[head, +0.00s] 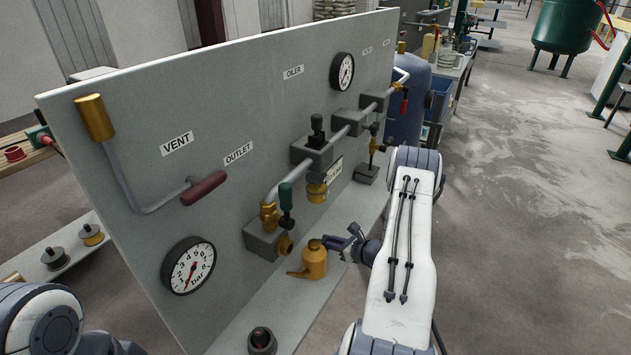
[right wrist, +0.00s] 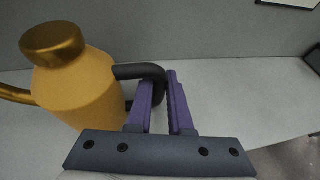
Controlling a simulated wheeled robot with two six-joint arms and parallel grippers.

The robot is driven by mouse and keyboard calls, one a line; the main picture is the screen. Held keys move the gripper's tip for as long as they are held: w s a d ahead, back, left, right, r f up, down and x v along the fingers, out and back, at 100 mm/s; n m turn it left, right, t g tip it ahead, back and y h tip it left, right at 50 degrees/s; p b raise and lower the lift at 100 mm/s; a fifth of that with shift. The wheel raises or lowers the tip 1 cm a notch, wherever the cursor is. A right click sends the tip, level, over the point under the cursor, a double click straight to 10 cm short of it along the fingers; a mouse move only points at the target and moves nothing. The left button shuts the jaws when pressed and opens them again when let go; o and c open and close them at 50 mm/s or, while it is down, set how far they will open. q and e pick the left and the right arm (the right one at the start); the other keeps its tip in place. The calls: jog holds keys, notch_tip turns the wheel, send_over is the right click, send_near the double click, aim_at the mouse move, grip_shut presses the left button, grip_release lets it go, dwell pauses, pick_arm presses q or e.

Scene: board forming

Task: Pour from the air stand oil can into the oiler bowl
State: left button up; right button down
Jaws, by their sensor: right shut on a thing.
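The oil can (head: 314,262) is a small brass-yellow can with a spout to the left and a dark handle to the right. It is upright at the bench shelf below the panel; I cannot tell whether its base touches the shelf. My right gripper (head: 334,243) is shut on its handle. In the right wrist view the can (right wrist: 78,88) stands left of the purple fingers (right wrist: 163,90), with the dark handle between them. A brass bowl (head: 317,192), likely the oiler bowl, hangs under a grey block on the panel, above and beyond the can. My left gripper is out of view.
The upright grey panel (head: 250,100) carries pipes, a gauge (head: 188,266) and valves. A dark knob (head: 262,341) sits on the shelf in front.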

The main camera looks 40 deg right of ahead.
jog(key=shift+r, duration=0.1)
jog(key=shift+r+p, duration=1.7)
jog(key=shift+r, duration=0.8)
jog(key=shift+f, duration=0.1)
